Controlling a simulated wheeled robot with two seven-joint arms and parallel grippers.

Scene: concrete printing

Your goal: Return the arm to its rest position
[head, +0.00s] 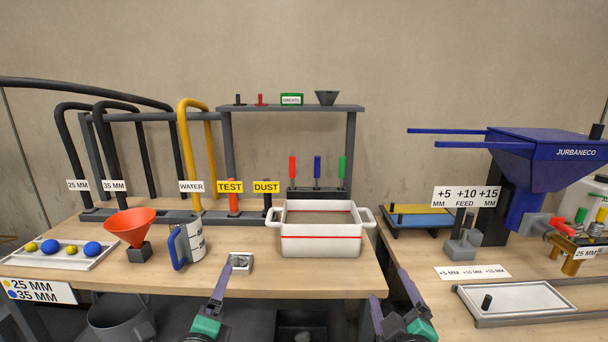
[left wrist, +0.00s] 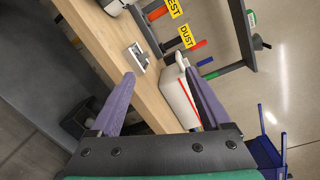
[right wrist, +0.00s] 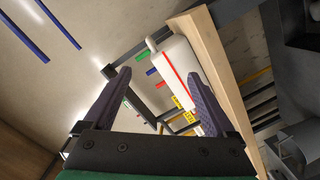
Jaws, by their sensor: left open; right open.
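My left gripper (head: 221,284) is low in the head view, in front of the left table's front edge. In the left wrist view its two purple fingers (left wrist: 160,74) are apart with nothing between them. My right gripper (head: 397,308) is at the bottom of the head view, in front of the gap between the two tables. In the right wrist view its fingers (right wrist: 159,74) are also apart and empty. Neither gripper touches an object that I can see.
A white bin with a red stripe (head: 320,247) stands near the left table's front edge. A small metal block (head: 241,262), a blue-handled jug (head: 187,246) and an orange funnel (head: 130,225) stand left of it. A blue hopper machine (head: 545,160) stands on the right table.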

